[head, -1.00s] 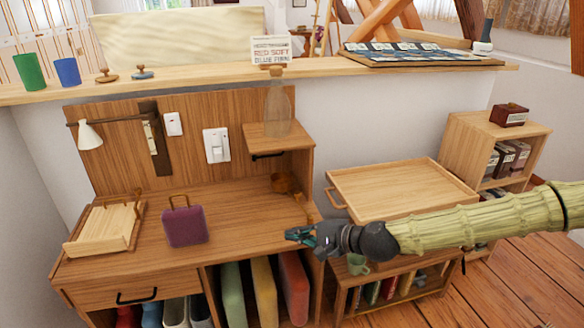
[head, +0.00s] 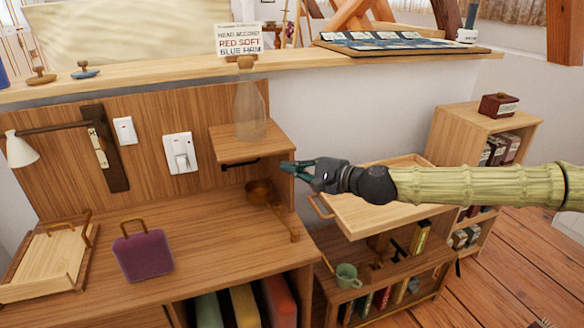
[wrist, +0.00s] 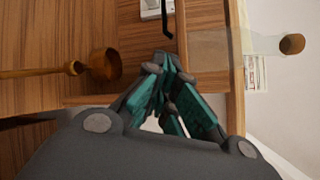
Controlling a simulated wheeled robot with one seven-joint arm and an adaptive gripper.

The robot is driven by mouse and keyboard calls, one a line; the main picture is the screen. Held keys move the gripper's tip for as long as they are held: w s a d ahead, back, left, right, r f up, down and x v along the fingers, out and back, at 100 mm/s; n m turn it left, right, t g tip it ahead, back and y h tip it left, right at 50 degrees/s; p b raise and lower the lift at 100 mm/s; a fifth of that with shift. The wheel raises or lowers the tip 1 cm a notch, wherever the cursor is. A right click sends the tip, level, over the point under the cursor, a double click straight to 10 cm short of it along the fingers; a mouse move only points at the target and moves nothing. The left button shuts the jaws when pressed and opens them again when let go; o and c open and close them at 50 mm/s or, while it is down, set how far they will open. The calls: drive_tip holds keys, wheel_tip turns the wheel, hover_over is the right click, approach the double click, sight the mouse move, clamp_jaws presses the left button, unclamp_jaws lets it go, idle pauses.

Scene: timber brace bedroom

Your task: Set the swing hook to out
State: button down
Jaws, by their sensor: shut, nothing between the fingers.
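The swing hook (head: 240,163) is a thin dark bar mounted just under the small wooden wall shelf (head: 225,147), and it lies roughly along the shelf's underside. In the wrist view a dark hook-like bar (wrist: 167,22) shows just beyond my fingertips. My gripper (head: 284,168) is shut and empty, to the right of the hook near the shelf's right end. It also shows in the wrist view (wrist: 165,58), with teal fingers together. I see no contact with the hook.
A glass bottle (head: 249,110) stands on the shelf. A brown ladle-like pot (head: 261,192) is below it. A purple bag (head: 143,251) sits on the desk (head: 207,244). A wooden tray (head: 385,205) and a green mug (head: 347,275) are under my arm. White switches (head: 180,153) are left of the shelf.

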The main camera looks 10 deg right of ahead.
drive_tip(key=x, duration=0.8)
drive_tip(key=shift+b, duration=0.45)
